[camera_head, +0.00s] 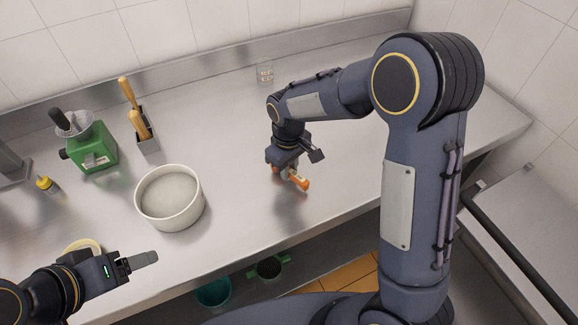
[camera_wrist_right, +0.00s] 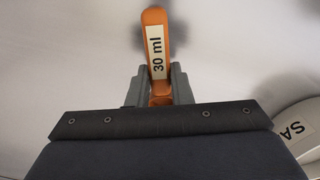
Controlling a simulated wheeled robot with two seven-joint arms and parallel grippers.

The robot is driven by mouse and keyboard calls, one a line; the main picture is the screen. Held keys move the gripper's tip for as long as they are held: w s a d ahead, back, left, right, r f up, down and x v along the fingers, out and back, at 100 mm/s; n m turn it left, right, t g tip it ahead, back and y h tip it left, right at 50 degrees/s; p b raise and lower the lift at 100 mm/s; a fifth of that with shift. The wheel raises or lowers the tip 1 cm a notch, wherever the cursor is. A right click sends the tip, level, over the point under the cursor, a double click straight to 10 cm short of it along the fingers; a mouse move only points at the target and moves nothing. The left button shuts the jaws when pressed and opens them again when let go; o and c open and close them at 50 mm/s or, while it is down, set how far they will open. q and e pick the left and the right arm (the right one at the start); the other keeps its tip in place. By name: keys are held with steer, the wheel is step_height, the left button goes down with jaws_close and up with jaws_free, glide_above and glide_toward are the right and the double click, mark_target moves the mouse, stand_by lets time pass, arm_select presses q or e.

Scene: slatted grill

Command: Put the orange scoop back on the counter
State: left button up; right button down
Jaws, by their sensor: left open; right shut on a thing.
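The orange scoop (camera_head: 301,183) is held in my right gripper (camera_head: 288,173) over the middle of the steel counter (camera_head: 340,150). In the right wrist view the scoop (camera_wrist_right: 155,30) has a "30 ml" label, and my right gripper (camera_wrist_right: 158,85) is shut on it, with a finger on each side. Its lower part is mostly hidden by the gripper. I cannot tell whether it touches the counter. My left gripper (camera_head: 140,261) is open and empty at the lower left, near the counter's front edge.
A white round pot (camera_head: 170,222) stands left of the scoop; a green device (camera_head: 92,150) and a holder with wooden-handled tools (camera_head: 146,141) stand behind it. A glass (camera_head: 265,72) is at the back. A yellow-capped bottle (camera_head: 47,185) is at left. The counter around the scoop is clear.

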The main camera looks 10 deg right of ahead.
steer(key=shift+f+b, duration=0.5)
steer(key=shift+f, duration=0.15)
steer(key=c, duration=1.2)
jaws_free()
step_height(320, 180, up, 8)
steer(key=shift+f+b, duration=0.1)
steer(key=shift+b, duration=0.2)
